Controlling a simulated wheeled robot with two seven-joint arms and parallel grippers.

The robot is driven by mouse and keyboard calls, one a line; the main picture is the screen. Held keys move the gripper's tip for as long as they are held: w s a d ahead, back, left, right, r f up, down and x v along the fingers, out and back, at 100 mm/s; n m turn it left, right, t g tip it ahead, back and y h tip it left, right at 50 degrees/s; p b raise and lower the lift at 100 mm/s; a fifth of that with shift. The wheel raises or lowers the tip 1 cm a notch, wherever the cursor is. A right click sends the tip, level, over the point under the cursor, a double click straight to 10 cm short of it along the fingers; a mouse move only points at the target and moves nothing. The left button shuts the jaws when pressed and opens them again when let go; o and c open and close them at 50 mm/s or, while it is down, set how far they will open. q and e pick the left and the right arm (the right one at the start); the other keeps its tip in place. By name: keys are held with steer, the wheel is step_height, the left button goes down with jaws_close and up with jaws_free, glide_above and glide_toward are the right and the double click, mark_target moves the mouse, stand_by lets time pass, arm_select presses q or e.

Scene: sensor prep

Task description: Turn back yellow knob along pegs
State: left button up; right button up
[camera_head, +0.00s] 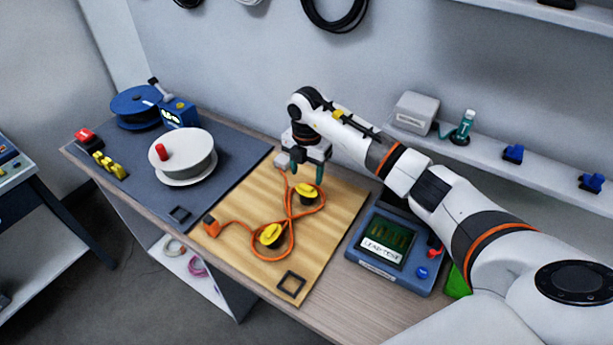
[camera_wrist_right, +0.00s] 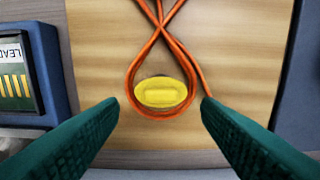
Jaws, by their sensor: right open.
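Two yellow knobs on dark pegs stand on the wooden board (camera_head: 335,222) in the head view: a far knob (camera_head: 307,190) and a near knob (camera_head: 270,235). An orange cable (camera_head: 243,226) runs around both pegs and crosses itself between them. My right gripper (camera_head: 306,172) is open, pointing down over the far knob. In the right wrist view, the yellow knob (camera_wrist_right: 161,92) shows a raised bar lying across the picture, with the cable looped around it. The green fingers of the right gripper (camera_wrist_right: 161,103) are spread on either side, apart from the knob. My left gripper is out of view.
A blue tester (camera_head: 393,246) stands right of the board. On the dark mat (camera_head: 223,178) at left are a white spool (camera_head: 188,148), a blue reel (camera_head: 135,105) and yellow clips (camera_head: 110,165). An orange plug (camera_head: 211,226) lies at the board's left edge. A wall shelf runs behind my right arm.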

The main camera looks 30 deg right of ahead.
mark_target(306, 186)
step_height(306, 186, down, 4)
steer(key=shift+f+p, duration=0.15)
steer(key=shift+p, duration=0.25)
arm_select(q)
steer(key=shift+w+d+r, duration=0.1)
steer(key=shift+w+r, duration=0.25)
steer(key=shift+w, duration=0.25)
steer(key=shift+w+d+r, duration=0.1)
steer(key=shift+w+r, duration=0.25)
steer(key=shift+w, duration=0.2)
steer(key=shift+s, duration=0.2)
arm_select(e)
steer(key=shift+c, duration=0.4)
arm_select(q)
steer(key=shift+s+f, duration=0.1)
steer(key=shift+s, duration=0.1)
arm_select(e)
steer(key=c, duration=0.9)
